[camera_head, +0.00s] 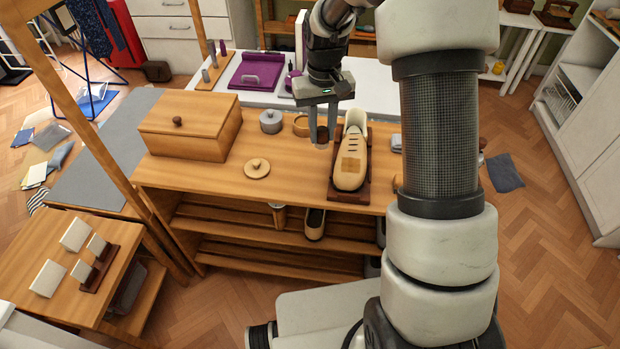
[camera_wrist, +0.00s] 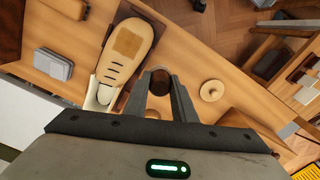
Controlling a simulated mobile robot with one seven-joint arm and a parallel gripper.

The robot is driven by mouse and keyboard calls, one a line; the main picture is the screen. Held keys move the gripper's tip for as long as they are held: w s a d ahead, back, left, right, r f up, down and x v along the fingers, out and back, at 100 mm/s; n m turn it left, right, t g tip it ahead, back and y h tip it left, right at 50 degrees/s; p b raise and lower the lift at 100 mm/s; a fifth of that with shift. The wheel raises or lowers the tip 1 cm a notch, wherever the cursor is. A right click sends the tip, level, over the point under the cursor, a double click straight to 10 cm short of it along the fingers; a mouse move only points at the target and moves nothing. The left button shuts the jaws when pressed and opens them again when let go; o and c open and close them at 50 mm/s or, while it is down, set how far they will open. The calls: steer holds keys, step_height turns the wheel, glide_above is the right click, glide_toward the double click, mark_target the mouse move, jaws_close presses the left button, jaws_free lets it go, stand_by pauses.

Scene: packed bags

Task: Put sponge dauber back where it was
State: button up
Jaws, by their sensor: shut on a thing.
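My gripper (camera_head: 322,141) is above the wooden workbench (camera_head: 220,182), just left of the shoe on its stand. Its fingers are shut on the sponge dauber, a small dark brown round piece (camera_wrist: 160,82) between the fingertips in the wrist view. The fingers hide part of it. In the head view the dauber (camera_head: 322,134) is barely visible. A round wooden dish (camera_head: 300,126) sits just behind and left of the fingers, partly hidden by them. I cannot tell whether the dauber touches the bench.
A cream shoe (camera_head: 351,165) on a dark stand is close on the right. A grey lidded jar (camera_head: 271,122), a wooden box (camera_head: 190,127) and a wooden lid (camera_head: 257,168) are to the left. Bare bench lies between the lid and shoe.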

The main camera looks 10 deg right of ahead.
steer(key=w+a+f+n+b, duration=0.1)
steer(key=w+a+f+b, duration=0.1)
steer(key=a+f+b, duration=0.3)
steer(key=f, duration=0.2)
steer(key=a+f, duration=0.1)
steer(key=f, duration=0.4)
steer(key=shift+s+a+f+b, duration=0.1)
steer(key=shift+a+f+b, duration=0.05)
steer(key=shift+f+b, duration=0.25)
steer(key=shift+f, duration=0.2)
steer(key=o, duration=0.9)
steer(key=shift+o, duration=0.2)
